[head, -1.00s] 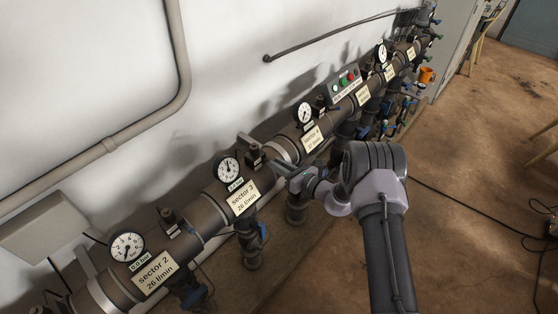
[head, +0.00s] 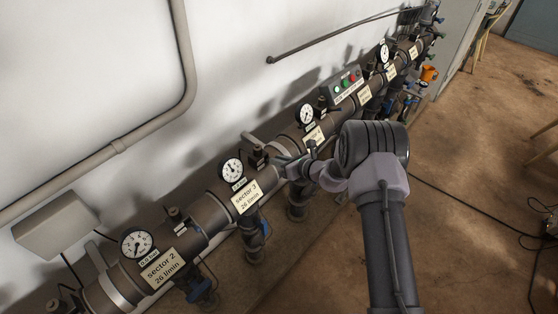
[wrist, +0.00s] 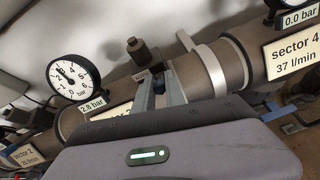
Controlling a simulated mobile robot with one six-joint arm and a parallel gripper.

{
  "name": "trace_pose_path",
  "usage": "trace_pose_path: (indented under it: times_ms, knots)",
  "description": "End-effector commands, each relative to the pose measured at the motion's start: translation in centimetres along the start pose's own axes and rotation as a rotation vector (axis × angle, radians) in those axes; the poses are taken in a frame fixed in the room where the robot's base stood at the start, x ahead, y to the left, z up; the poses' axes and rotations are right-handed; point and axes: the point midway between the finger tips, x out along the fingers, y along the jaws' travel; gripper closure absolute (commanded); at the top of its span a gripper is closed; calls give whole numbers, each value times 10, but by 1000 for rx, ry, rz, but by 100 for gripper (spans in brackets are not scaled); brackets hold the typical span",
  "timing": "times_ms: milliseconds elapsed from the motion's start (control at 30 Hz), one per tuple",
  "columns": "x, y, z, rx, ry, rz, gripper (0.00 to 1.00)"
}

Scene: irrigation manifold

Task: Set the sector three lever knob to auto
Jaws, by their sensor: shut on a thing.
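The sector three lever knob (wrist: 138,50) is a dark, upright fitting on the grey-brown pipe, with a small label at its base that I cannot read surely. In the head view the knob (head: 257,154) stands right of the sector 3 gauge (head: 232,169) and above the sector 3 plate (head: 243,198). My gripper (wrist: 159,88) reaches in from the front, its two fingers shut on the knob's lower part. The held part is mostly hidden between the fingers. In the head view my gripper (head: 283,161) is just right of the knob. Its exact setting is unclear.
A pipe clamp (wrist: 211,70) stands close right of the fingers. The sector 4 plate (wrist: 293,52) is farther right. The wrist-view gauge (wrist: 74,77) stands close left. A button box (head: 347,85) and blue valve handles (head: 199,290) line the pipe. The floor to the right is mostly open.

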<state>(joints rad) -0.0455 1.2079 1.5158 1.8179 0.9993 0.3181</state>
Motion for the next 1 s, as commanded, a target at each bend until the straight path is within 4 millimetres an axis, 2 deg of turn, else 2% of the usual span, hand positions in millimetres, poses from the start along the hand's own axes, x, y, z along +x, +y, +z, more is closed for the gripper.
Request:
trace_pose_path:
  times_ms: [133,167,267,633,767,1000]
  knots:
    - [0,0,0,-1,0,1,100]
    - [0,0,0,-1,0,1,83]
    - [0,0,0,-1,-1,1,63]
    - [-5,0,0,0,-1,0,63]
    - [-31,0,2,2,-1,-2,63]
    - [-109,-1,2,3,-1,-4,63]
